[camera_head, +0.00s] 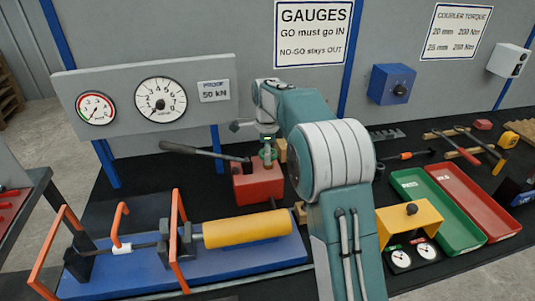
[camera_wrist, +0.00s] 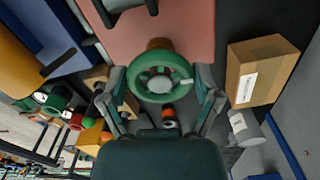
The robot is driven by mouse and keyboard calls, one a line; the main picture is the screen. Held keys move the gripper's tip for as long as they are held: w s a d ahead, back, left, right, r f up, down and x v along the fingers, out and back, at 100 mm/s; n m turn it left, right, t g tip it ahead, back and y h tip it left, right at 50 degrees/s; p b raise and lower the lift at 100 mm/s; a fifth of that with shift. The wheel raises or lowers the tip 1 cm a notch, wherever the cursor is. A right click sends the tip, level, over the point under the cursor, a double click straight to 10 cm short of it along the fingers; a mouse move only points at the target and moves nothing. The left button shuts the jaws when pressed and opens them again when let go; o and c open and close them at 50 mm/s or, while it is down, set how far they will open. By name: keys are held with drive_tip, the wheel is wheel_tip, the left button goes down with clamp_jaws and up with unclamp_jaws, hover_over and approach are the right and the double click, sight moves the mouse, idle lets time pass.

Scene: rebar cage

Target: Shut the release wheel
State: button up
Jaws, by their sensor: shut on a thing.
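The release wheel is a green ring with a white mark on its rim (camera_wrist: 160,74), on a brown stem at the pinkish-red pump block (camera_wrist: 190,25). In the wrist view my gripper (camera_wrist: 160,82) has one finger on each side of the wheel and is shut on its rim. In the head view the red pump block (camera_head: 258,185) stands on the dark bench with a dark lever (camera_head: 205,150) reaching left.
A blue-based rig with a yellow cylinder (camera_head: 246,229) and orange bars (camera_head: 176,235) lies in front. A dial panel (camera_head: 150,95) stands behind. A yellow gauge stand (camera_head: 409,222), green tray (camera_head: 436,211) and red tray (camera_head: 474,203) are right. A cardboard box (camera_wrist: 262,70) is near the wheel.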

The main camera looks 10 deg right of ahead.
drive_tip(key=shift+f, duration=0.1)
drive_tip(key=o, duration=0.9)
drive_tip(key=shift+w, duration=0.15)
drive_tip(key=shift+o, duration=0.2)
drive_tip(key=shift+a, duration=0.1)
wheel_tip(320, 180, up, 12)
